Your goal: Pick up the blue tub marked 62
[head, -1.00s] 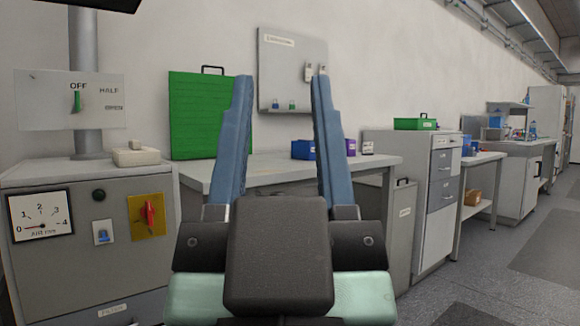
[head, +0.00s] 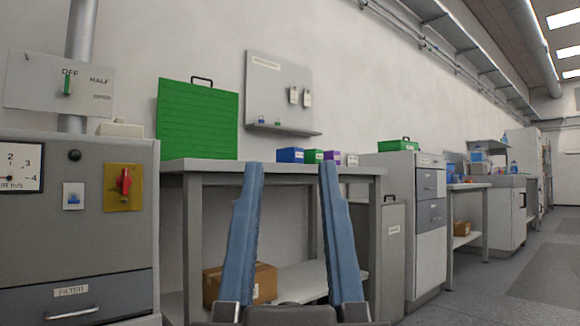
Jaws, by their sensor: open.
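A blue tub (head: 290,155) stands on the grey workbench (head: 270,165), in a row with a green tub (head: 314,156) and a purple tub (head: 333,157) to its right. Its marking is too small to read. Other blue containers show farther along the room, also unreadable. My gripper (head: 290,168) is open and empty, its two blue fingers upright and wide apart in front of the bench. The blue tub appears above and between the fingertips, farther away than they are.
A green slatted panel (head: 197,122) with a handle stands at the bench's left. A cardboard box (head: 240,283) sits on the lower shelf. A control cabinet (head: 75,240) is at left, a drawer cabinet (head: 412,225) at right. Open floor (head: 515,265) lies at right.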

